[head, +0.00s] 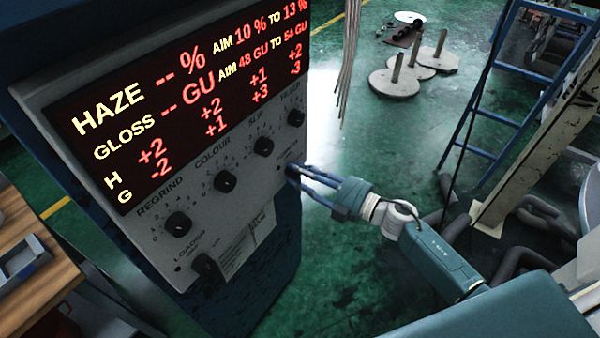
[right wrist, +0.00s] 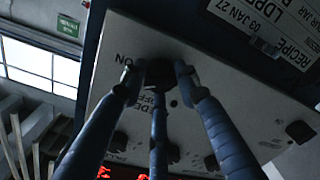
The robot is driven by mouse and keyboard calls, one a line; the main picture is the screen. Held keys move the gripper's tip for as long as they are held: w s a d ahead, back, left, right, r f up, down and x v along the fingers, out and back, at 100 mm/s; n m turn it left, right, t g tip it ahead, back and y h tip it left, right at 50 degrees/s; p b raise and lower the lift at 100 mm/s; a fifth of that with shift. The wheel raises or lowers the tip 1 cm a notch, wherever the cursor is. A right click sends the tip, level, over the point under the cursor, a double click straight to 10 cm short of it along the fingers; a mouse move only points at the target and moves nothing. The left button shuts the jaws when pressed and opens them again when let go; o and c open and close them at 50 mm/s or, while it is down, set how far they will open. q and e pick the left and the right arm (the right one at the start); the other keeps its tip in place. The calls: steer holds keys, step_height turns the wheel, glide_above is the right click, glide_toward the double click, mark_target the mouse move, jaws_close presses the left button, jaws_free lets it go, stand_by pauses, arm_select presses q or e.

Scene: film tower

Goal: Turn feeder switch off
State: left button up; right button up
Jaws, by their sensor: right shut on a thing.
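The feeder switch is at the lower right of the grey control panel (head: 240,215). In the head view my right gripper (head: 291,174) covers it. In the right wrist view the black switch knob (right wrist: 160,73) sits between the blue fingers of my right gripper (right wrist: 158,85), which are shut on it. The "ON" print shows upside down beside the knob, and the "OFF" print lies partly behind a finger. I cannot tell which way the knob points. My left gripper is in neither view.
Several dial knobs, such as the filler dial (head: 297,118), stand on the panel under the red display (head: 190,90). The loader switch (head: 206,268) is at its lower left. A wooden table (head: 40,240) stands at left, a blue ladder (head: 490,90) at right.

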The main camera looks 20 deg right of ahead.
stand_by(0.7)
steer(key=o, duration=1.2)
steer(key=shift+c, duration=0.2)
steer(key=v, duration=0.7)
steer(key=shift+s+d, duration=0.15)
steer(key=shift+s, duration=0.05)
